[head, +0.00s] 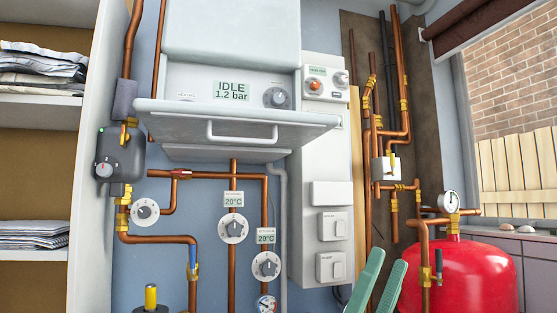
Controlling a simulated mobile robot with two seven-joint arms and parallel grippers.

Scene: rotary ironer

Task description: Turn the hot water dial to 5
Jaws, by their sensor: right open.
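Several dials are in the head view, and their labels are too small to show which is for hot water. A grey dial (278,97) sits right of the boiler display (232,90), which reads IDLE, 1.2 bar. Two white dials, an upper (233,228) and a lower (266,265), sit under displays reading 20°C. Another white dial (145,211) is on the left pipe. The side panel has an orange-ringed knob (315,85) and a grey knob (341,78). My right gripper (388,257), with green fingers, is open and empty at the bottom, apart from every dial. My left gripper is out of view.
The boiler's front flap (235,115) juts out below its display, with a handle (242,138). Copper pipes (233,270) run down the wall. A red tank (470,280) stands at right, shelves (40,98) at left. A grey pump (120,155) is on the left pipe.

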